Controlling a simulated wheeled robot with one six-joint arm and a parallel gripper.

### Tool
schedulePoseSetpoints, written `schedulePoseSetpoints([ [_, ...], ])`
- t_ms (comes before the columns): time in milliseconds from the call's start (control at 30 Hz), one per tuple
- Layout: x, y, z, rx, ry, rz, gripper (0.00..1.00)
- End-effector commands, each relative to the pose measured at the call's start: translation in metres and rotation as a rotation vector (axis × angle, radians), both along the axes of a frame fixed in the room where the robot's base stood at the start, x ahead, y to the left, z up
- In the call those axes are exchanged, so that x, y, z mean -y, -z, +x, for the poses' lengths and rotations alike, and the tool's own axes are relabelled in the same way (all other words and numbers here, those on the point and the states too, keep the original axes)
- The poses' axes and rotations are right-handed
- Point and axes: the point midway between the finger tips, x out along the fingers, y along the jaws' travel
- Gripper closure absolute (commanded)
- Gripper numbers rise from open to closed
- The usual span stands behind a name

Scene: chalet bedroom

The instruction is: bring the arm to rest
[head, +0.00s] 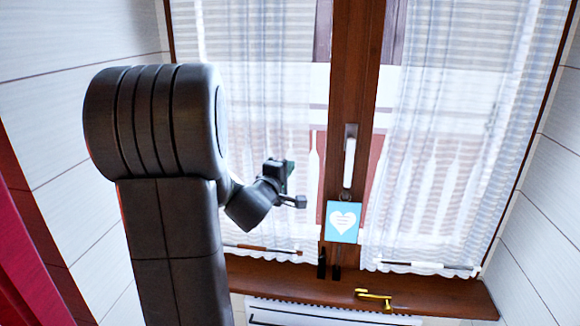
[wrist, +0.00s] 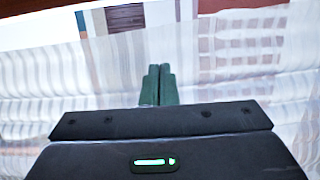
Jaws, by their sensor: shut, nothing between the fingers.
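My arm rises at the left of the head view, bent over at the top, with its wrist reaching right in front of the left curtain. My gripper (wrist: 158,70) shows in the wrist view with its two green fingers together and nothing between them. In the head view my gripper (head: 290,168) is small and partly hidden by its own wrist. It is left of the window handle and apart from it.
A window with sheer curtains (head: 440,150) fills the background. A yellow object (head: 374,297) lies on the wooden sill (head: 450,296). A radiator (head: 300,312) is underneath. Red fabric (head: 25,250) hangs at left.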

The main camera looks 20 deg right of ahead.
Motion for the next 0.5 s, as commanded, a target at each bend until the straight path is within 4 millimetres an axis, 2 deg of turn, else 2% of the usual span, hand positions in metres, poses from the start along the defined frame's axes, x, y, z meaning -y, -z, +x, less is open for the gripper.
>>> schedulePoseSetpoints([
  [300, -0.039, 0.001, -0.035, -0.001, -0.003, -0.001, 1.00],
  [500, -0.053, 0.000, -0.047, 0.000, -0.002, 0.000, 1.00],
])
